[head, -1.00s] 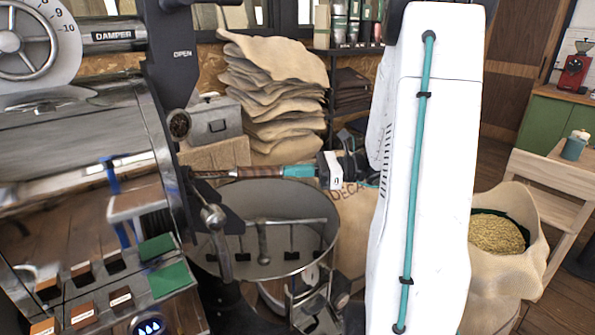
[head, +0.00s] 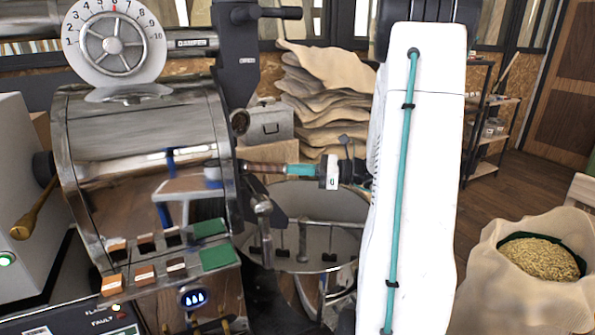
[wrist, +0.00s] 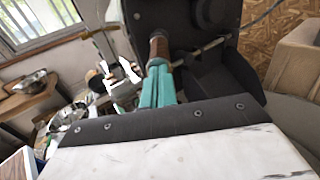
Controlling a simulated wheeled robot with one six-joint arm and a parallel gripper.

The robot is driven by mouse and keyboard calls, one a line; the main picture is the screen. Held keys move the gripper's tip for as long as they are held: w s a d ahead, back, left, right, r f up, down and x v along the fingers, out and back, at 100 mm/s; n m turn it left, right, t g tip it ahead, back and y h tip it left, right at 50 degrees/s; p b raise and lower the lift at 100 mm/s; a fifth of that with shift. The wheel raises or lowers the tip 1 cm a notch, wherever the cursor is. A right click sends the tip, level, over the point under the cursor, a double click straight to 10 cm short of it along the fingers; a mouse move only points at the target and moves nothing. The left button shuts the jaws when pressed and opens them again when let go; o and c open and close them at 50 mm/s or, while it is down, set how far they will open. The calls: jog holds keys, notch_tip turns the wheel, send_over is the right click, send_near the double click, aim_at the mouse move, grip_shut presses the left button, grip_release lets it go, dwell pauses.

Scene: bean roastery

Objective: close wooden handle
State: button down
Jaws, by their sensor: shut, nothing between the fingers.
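The wooden handle (head: 262,167) is a short brown grip on a metal rod, at the dark front plate of the roaster (head: 145,140). It lies roughly level in the head view, left of my gripper. In the wrist view the wooden handle (wrist: 159,47) shows just beyond the fingertips. My gripper (head: 287,170) has teal fingers shut together, with nothing between them. The fingers also show in the wrist view (wrist: 160,68), lined up with the handle's end. I cannot tell whether they touch it.
The round cooling bin (head: 335,205) with stirring arms lies below my gripper. A grey metal box (head: 265,126) and stacked sacks (head: 325,100) stand behind. An open sack of beans (head: 540,258) stands at the right. Another wooden grip (head: 36,212) sticks out at far left.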

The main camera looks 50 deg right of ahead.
jog(key=shift+w+a+r, duration=0.1)
jog(key=shift+w, duration=0.05)
jog(key=v, duration=1.4)
dwell(2.4)
